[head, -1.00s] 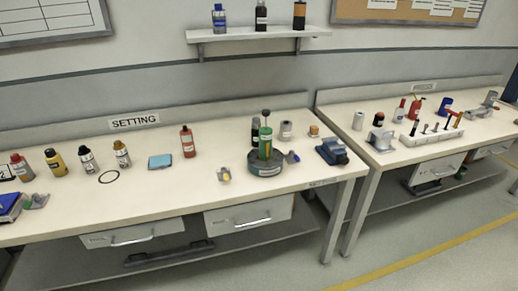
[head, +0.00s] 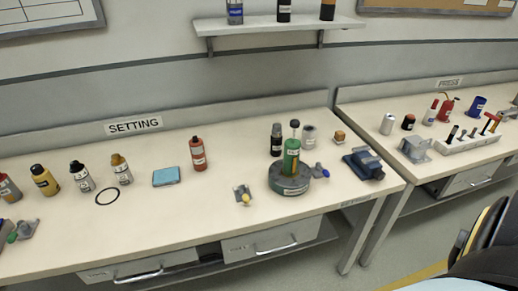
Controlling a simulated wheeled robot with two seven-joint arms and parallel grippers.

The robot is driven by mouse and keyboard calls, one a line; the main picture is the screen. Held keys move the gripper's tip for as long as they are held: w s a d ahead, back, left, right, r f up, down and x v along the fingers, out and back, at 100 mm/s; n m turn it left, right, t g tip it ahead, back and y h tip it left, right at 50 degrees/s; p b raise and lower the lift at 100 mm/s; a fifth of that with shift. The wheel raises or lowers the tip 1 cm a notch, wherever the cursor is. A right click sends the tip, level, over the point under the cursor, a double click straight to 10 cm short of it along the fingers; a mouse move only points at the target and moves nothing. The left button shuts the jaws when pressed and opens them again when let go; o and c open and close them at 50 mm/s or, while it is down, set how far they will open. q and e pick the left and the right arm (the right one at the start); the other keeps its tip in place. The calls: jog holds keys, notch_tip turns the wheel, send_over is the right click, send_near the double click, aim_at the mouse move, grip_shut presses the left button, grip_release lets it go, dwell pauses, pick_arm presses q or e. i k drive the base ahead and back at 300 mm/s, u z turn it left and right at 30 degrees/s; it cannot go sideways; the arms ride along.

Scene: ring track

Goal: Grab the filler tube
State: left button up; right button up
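A green tube (head: 291,158) with a dark rod and knob on top stands upright on a round dark grey base (head: 290,186) on the SETTING bench. It looks like the filler tube, but its label is too small to read. A red bottle (head: 198,154) with a pale label stands left of it on the same bench. Neither of my grippers is in view. A black and yellow part at the lower right edge seems to be of my own right arm.
Around the base stand a black bottle (head: 276,140), a grey can (head: 309,136), a small yellow-tipped fitting (head: 242,194) and a blue device (head: 364,163). A blue pad (head: 166,177) lies further left. The bench front (head: 180,225) is mostly clear.

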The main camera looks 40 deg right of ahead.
aim_at(292, 151)
jog(key=z, duration=0.45)
jog(key=i, duration=0.8)
jog(key=z, duration=0.85)
